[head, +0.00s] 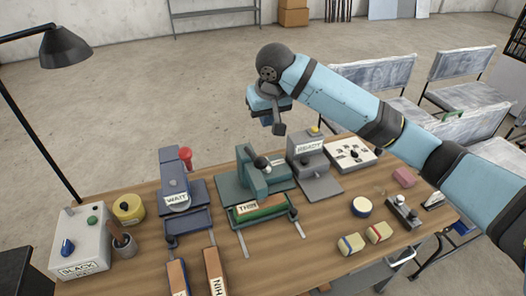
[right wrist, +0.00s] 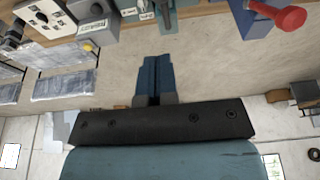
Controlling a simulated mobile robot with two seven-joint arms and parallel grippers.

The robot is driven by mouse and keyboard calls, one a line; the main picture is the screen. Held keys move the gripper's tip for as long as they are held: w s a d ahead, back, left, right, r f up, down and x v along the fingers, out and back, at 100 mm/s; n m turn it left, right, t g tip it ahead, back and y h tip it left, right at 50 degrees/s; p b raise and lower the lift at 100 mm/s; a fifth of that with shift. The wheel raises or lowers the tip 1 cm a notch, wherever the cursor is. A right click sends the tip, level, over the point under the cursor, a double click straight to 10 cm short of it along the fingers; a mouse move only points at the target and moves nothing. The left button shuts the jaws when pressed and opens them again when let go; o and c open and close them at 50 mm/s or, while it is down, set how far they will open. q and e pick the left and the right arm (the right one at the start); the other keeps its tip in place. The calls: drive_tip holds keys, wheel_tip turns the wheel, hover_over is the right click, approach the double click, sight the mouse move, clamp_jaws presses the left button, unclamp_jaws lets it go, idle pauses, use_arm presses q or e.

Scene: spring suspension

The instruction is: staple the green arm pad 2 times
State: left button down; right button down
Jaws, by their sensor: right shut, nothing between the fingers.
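A green press (head: 262,178) with a dark ball-topped lever stands in the middle of the workbench. In front of it, between two rails, lies a long green-and-brown piece (head: 270,208) by a THIN label; it looks like the green arm pad, but I cannot be sure. My right gripper (head: 272,122) hangs in the air beyond the bench's far edge, above and behind the green press, apart from everything. In the right wrist view its blue fingers (right wrist: 157,78) are together with nothing between them. My left gripper is not in view.
A blue station (head: 181,198) labelled WAIT with a red knob (head: 185,154) stands left of the press. A grey station (head: 312,165) labelled READY stands right. A grey control box (head: 80,240), yellow tin (head: 128,208) and two small blocks (head: 352,243) sit on the bench (head: 290,255).

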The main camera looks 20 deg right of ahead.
drive_tip(key=p, duration=0.2)
approach(261, 157)
drive_tip(key=x, duration=0.5)
drive_tip(key=shift+w+f, duration=0.15)
drive_tip(key=shift+f+p, duration=0.3)
drive_tip(key=shift+f, duration=0.4)
